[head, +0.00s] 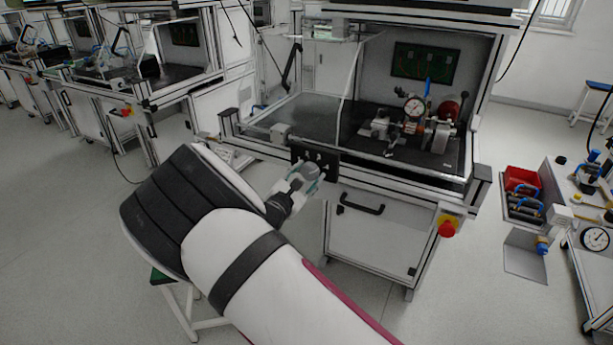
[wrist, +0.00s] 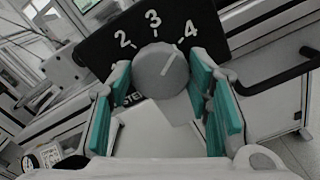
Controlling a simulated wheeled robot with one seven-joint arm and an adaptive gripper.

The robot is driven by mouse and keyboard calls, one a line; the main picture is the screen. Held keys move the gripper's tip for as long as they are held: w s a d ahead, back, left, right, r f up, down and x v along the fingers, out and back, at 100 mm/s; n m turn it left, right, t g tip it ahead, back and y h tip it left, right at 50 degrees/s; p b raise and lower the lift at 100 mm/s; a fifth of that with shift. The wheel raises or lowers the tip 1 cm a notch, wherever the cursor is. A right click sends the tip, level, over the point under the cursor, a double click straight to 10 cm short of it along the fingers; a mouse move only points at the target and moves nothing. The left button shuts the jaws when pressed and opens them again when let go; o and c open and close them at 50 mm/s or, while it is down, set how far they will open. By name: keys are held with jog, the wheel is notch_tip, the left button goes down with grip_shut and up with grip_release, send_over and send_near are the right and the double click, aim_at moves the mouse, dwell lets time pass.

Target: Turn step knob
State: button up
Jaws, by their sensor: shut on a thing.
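The step knob (wrist: 160,72) is a round grey dial with a pale pointer line, mounted on a black panel (wrist: 92,48) with white numbers 2, 3 and 4 in view. The pointer line slants up and right, between 3 and 4 and nearer the 4. My gripper (wrist: 160,85) has its green-padded fingers on either side of the knob and is shut on it. In the head view my gripper (head: 299,183) is at the black panel (head: 322,158) on the bench front. The lower part of the panel, with lettering, is partly hidden by the knob and the fingers.
The test bench carries a fixture with a dial gauge (head: 415,106) on its dark top. A black drawer handle (head: 361,204) and a red stop button (head: 447,229) are on the bench front, right of my gripper. A side table with red bins (head: 521,179) stands at the right.

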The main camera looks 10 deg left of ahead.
jog(key=shift+m, duration=1)
jog(key=o, duration=1.1)
jog(key=shift+o, duration=0.2)
jog(key=v, duration=1.2)
